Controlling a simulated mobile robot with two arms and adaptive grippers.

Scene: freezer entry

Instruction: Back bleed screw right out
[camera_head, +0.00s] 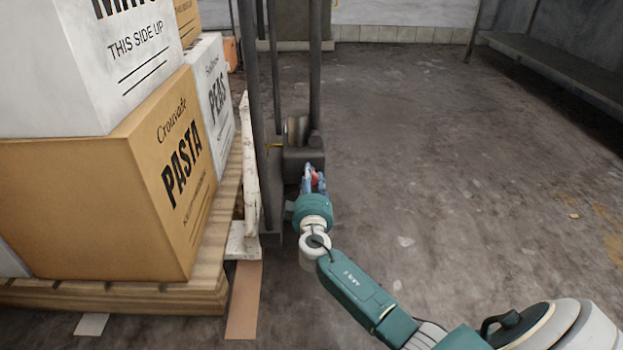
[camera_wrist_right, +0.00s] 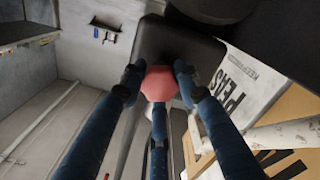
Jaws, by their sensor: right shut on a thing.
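The bleed screw shows as a red, faceted head (camera_wrist_right: 159,83) in the right wrist view, against the dark block (camera_wrist_right: 170,45) of the lifting machine. My right gripper (camera_wrist_right: 158,92) is shut on it, with blue fingers on its left and right sides and a third finger below. In the head view my right gripper (camera_head: 314,182) reaches to the near side of the dark block (camera_head: 302,158), and a bit of red shows between its fingers. The screw's shank is hidden, so I cannot tell how far out it is. My left gripper is not in view.
Dark upright posts (camera_head: 316,70) rise beside the block. A wooden pallet (camera_head: 110,297) with stacked cartons, one marked PASTA (camera_head: 100,210), stands close on the left. A dark bench (camera_head: 555,55) is at the far right. The floor (camera_head: 430,150) between is clear.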

